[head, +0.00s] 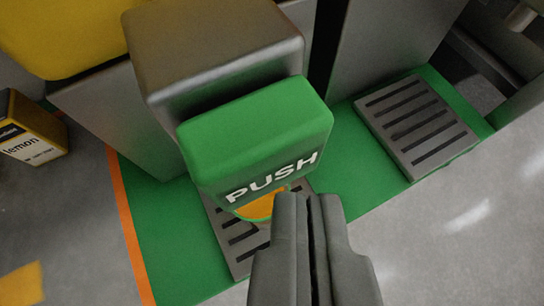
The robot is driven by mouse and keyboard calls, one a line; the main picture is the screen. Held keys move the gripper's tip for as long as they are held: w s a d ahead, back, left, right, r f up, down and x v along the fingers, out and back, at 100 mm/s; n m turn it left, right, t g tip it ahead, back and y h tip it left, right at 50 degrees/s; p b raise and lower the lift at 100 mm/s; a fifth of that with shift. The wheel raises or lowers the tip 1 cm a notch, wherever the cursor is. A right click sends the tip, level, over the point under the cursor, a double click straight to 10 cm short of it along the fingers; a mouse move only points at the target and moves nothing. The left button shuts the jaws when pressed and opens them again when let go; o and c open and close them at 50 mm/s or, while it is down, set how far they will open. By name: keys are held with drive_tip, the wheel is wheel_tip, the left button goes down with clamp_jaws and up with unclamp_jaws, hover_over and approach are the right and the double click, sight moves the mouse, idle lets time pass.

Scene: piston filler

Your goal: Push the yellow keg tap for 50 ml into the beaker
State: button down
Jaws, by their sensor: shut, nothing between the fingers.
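The keg tap has a green push block (255,135) with the word PUSH in white, mounted under a grey metal housing (215,50). A yellow keg body (65,35) shows at the upper left. My gripper (307,200) is shut and empty, its tips at the lower edge of the push block in the picture; I cannot tell whether they touch it. A small orange-yellow patch (262,207) shows under the word PUSH, partly behind the fingers; I cannot tell what it is. No beaker can be made out.
A slotted drip grate (228,243) lies below the tap, partly hidden by it and my gripper. A second grate (418,125) lies on the green base (175,240) to the right. A yellow box marked lemon (32,130) stands at the left. Grey floor is clear at the lower right.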

drive_tip(key=shift+w+a, duration=0.3)
drive_tip(key=shift+w, duration=0.35)
idle(0.9)
drive_tip(key=shift+s, duration=0.1)
idle(0.4)
drive_tip(key=shift+s+d, duration=0.2)
drive_tip(key=shift+s, duration=0.25)
drive_tip(key=shift+s+d, duration=0.2)
drive_tip(key=shift+s, duration=0.25)
drive_tip(key=shift+s, duration=0.1)
drive_tip(key=s, duration=0.1)
drive_tip(key=s+d, duration=0.1)
drive_tip(key=s, duration=0.1)
drive_tip(key=s+d, duration=0.1)
drive_tip(key=shift+s, duration=0.25)
idle(1.4)
